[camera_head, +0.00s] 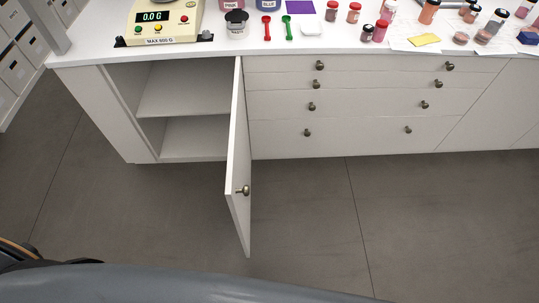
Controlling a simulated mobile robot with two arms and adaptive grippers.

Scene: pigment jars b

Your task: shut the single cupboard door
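The single cupboard door (238,165) is white and stands wide open, swung out from the front of the white counter unit. Its hinged edge is at the right side of the cupboard opening, beside the drawers. A round metal knob (243,190) sits near the door's free edge. The open cupboard (185,100) shows one shelf and looks empty. Neither of my grippers shows in the head view.
Drawers with metal knobs (312,106) are right of the door. The countertop (230,52) carries a yellow scale (160,22), red and green scoops, and several pigment jars. Grey floor (300,215) in front is clear. White shelving (12,70) stands at far left.

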